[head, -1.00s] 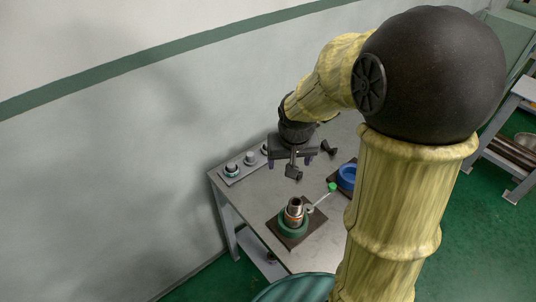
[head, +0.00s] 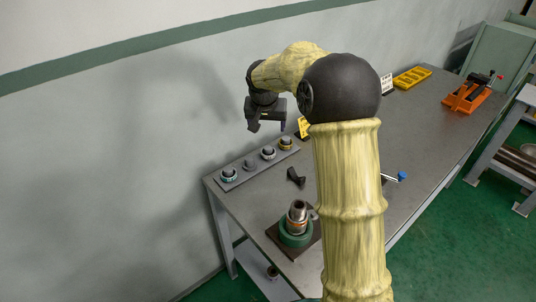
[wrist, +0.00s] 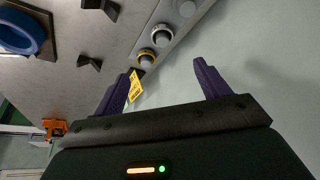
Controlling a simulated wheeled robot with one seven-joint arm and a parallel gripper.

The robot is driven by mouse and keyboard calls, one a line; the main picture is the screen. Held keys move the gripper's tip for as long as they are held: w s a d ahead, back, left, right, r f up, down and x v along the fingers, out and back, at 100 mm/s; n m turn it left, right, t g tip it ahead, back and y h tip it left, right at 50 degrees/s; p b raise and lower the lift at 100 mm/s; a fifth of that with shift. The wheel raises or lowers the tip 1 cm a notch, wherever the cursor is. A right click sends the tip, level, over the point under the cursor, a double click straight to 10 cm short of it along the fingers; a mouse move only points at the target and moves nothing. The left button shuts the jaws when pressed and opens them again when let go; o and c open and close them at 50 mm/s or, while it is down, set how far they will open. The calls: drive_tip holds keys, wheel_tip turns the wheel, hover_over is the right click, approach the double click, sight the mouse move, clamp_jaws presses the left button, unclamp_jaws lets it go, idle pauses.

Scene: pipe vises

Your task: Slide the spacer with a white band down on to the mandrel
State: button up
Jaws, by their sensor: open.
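The white-banded spacer (head: 268,153) stands on the rack, between a grey one and a yellow-banded one. It also shows in the wrist view (wrist: 162,34), beyond my fingertips. The mandrel (head: 298,212) stands upright in a round green vise (head: 296,236) near the table's front left corner, with an orange ring low around it. My gripper (head: 267,128) is open and empty, raised above and behind the rack. In the wrist view my gripper's (wrist: 165,74) two purple fingers are spread with nothing between them.
The rack (head: 242,176) also holds a spacer with a pale blue band (head: 229,174). A yellow sign (wrist: 136,86) stands by the rack's end. A small black stand (head: 296,177) sits between rack and vise. An orange vise (head: 467,96) stands far right.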

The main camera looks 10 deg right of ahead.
hover_over(268, 149)
drive_tip(key=s, duration=0.2)
drive_tip(key=f, duration=1.1)
drive_tip(key=shift+s+a+f, duration=0.1)
drive_tip(key=shift+s+a, duration=0.05)
drive_tip(key=shift+s, duration=0.05)
drive_tip(key=shift+a+p+x, duration=0.15)
drive_tip(key=shift+p+x, duration=0.1)
drive_tip(key=shift+x, duration=1.05)
drive_tip(key=shift+a+p+x, duration=0.1)
drive_tip(key=shift+p+x, duration=0.1)
drive_tip(key=shift+x, duration=1.1)
drive_tip(key=shift+w+d, duration=0.15)
drive_tip(key=c, duration=1.1)
